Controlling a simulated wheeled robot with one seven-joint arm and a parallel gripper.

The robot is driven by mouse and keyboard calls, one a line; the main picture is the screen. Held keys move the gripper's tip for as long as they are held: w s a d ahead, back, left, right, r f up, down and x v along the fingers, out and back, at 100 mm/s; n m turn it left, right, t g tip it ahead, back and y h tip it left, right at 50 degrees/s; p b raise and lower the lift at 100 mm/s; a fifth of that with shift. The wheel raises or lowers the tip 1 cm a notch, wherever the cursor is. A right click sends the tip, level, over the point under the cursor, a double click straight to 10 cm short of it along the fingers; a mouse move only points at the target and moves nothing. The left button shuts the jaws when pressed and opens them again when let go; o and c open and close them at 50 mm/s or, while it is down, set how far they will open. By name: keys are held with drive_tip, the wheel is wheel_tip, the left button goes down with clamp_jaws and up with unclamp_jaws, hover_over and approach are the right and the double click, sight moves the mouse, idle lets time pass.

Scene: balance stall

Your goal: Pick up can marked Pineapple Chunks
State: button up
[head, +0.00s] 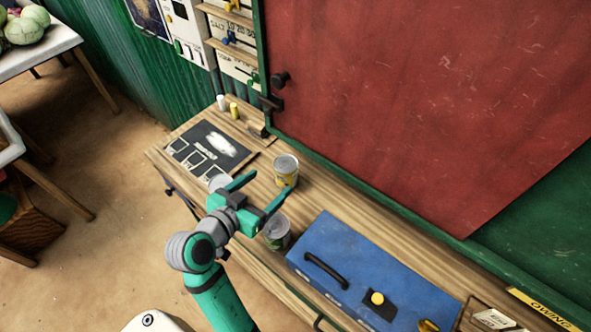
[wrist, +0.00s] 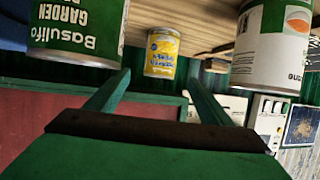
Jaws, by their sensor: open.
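A can with a yellow label (head: 285,172) stands on the wooden bench. It shows upside down between my fingers in the wrist view (wrist: 161,55), beyond the fingertips; its blue lettering is too small to read for sure. A green can (head: 277,234) stands nearer; its label (wrist: 78,25) shows "GARDEN PE" in the wrist view. A third can, white and green with an orange picture (wrist: 272,45), is on the right there. Its pale top (head: 219,182) is partly hidden behind my gripper (head: 268,184). My gripper is open and empty, pointing towards the yellow can, apart from it.
A blue box (head: 345,265) with a black handle sits right of the green can. A dark board (head: 208,146) lies at the bench's left end, near small white and yellow items. A red panel (head: 420,90) stands behind the bench.

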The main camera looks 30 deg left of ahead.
sight(286, 168)
drive_tip(key=x, duration=1)
drive_tip(key=shift+w+f, duration=0.25)
drive_tip(key=c, duration=1.5)
drive_tip(key=shift+r, duration=0.2)
